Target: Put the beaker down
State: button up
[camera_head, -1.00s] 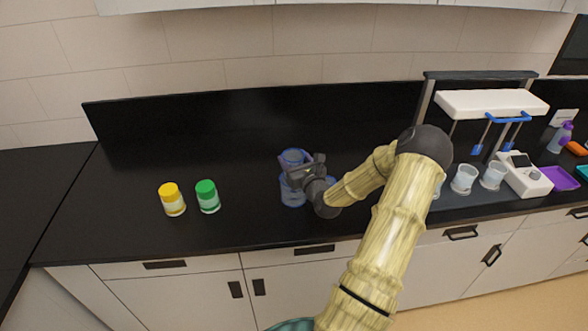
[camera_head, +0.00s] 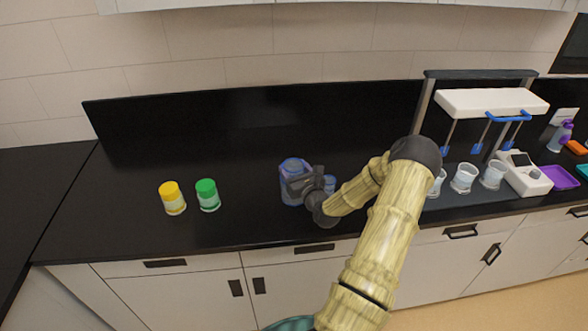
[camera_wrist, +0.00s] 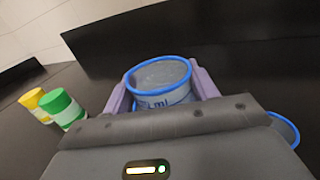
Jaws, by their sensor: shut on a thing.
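A clear beaker with a blue rim (camera_wrist: 160,82) sits between the purple fingers of my gripper (camera_wrist: 163,90) in the wrist view, with printed markings on its side. My gripper is shut on it. In the head view this beaker (camera_head: 292,170) appears low over the black counter, roughly upright, and my gripper (camera_head: 300,183) partly covers it. I cannot tell whether its base touches the counter. Another blue-rimmed vessel (camera_wrist: 285,128) shows partly at the right of the wrist view, mostly hidden behind my gripper.
Yellow-capped (camera_head: 172,198) and green-capped (camera_head: 207,196) jars stand to the left on the black counter (camera_head: 120,215). Several beakers (camera_head: 464,178) and a white device (camera_head: 523,175) stand at right, by a stirrer stand (camera_head: 490,103). The counter between jars and held beaker is clear.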

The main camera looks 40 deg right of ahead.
jog(key=shift+f, duration=0.3)
jog(key=o, duration=1)
jog(key=shift+c, duration=0.2)
jog(key=shift+s+r+p, duration=0.1)
jog(key=shift+r+p, duration=0.25)
jog(key=shift+r, duration=0.4)
jog(key=b+v, duration=0.3)
jog(key=v, duration=0.8)
jog(key=shift+s+b, duration=0.3)
jog(key=shift+s, duration=0.1)
